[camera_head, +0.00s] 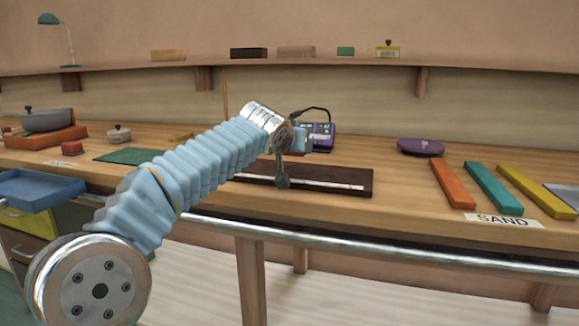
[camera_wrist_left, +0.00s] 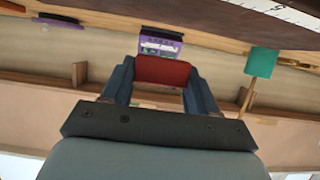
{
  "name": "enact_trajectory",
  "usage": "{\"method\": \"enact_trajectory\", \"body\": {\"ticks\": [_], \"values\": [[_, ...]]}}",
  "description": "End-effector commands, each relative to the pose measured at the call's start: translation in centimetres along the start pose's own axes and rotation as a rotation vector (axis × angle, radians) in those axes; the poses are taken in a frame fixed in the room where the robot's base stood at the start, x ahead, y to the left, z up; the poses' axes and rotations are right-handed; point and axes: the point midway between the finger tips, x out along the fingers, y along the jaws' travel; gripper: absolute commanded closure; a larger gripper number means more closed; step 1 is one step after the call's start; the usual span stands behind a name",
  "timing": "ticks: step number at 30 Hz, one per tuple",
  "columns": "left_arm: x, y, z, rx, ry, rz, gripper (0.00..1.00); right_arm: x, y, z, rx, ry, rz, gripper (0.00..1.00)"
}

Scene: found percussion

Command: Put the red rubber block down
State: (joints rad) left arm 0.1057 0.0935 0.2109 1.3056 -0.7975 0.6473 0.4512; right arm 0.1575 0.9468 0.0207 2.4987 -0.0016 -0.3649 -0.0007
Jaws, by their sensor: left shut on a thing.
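My left gripper (camera_wrist_left: 160,85) is shut on a red rubber block (camera_wrist_left: 162,72), which sits between its two fingers in the left wrist view. In the head view the left gripper (camera_head: 286,170) is over the workbench, above or beside a long dark brown board (camera_head: 345,180) with a pale strip along it. Only a little of the held block shows there, and its height above the bench is hard to tell. My right gripper is not in view.
A purple device (camera_head: 319,134) with a cable stands behind the gripper. Orange (camera_head: 453,186), teal (camera_head: 493,188) and yellow (camera_head: 536,190) bars lie to the right near a SAND label (camera_head: 503,220). A green mat (camera_head: 128,156) and another small red block (camera_head: 72,148) are left.

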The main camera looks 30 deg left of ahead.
Motion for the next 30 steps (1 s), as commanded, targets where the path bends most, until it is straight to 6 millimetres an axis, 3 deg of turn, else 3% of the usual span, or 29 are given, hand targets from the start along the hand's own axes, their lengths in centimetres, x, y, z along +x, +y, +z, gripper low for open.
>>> {"method": "enact_trajectory", "body": {"ticks": [6,12,23,24,29,30], "values": [[1.1,-1.6,1.6,0.0,-0.002,-0.003,0.75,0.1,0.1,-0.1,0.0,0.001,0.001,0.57],[2.1,-1.3,4.1,0.002,-0.001,0.0,0.75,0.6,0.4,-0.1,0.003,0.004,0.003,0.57],[2.3,-1.2,4.4,0.001,0.0,0.001,0.75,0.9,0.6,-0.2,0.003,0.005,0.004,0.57],[2.3,-1.2,4.4,0.001,0.0,0.001,0.4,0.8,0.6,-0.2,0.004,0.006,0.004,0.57],[2.2,-1.3,4.3,0.001,0.0,0.0,0.16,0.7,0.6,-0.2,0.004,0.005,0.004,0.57],[2.2,-1.3,4.3,0.001,0.0,0.0,0.16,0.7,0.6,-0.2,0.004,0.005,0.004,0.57]]}}
